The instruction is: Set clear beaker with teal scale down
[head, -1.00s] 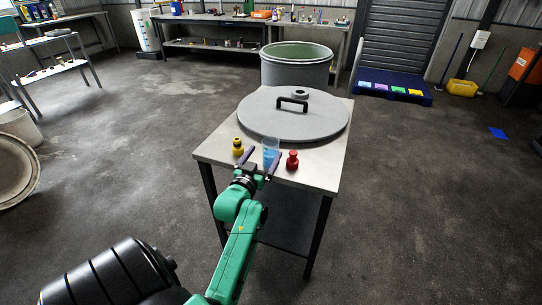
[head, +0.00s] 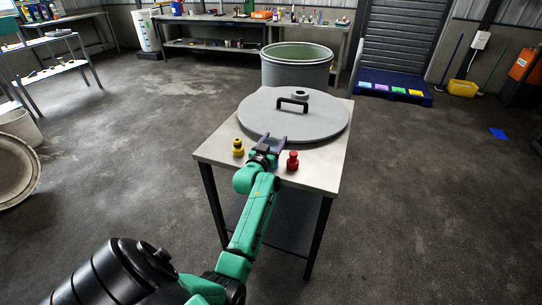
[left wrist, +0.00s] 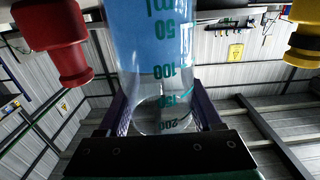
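A clear beaker with a teal scale (left wrist: 160,60) and blue liquid in its lower part fills the middle of the left wrist view, which is upside down. It is upright; its base is cut off. My left gripper (head: 271,142) is over the front of the table, between the yellow bottle and the red bottle. Its purple fingers (left wrist: 163,108) flank the beaker's upper part closely and look shut on it. In the head view the gripper hides most of the beaker, and I cannot tell whether its base touches the table. My right gripper is not in view.
A yellow bottle (head: 238,148) stands left of the gripper and a red bottle (head: 292,161) close to its right, on the table (head: 325,173). A large grey lid (head: 255,117) with a black handle covers the back of it. A big vat (head: 296,72) stands behind.

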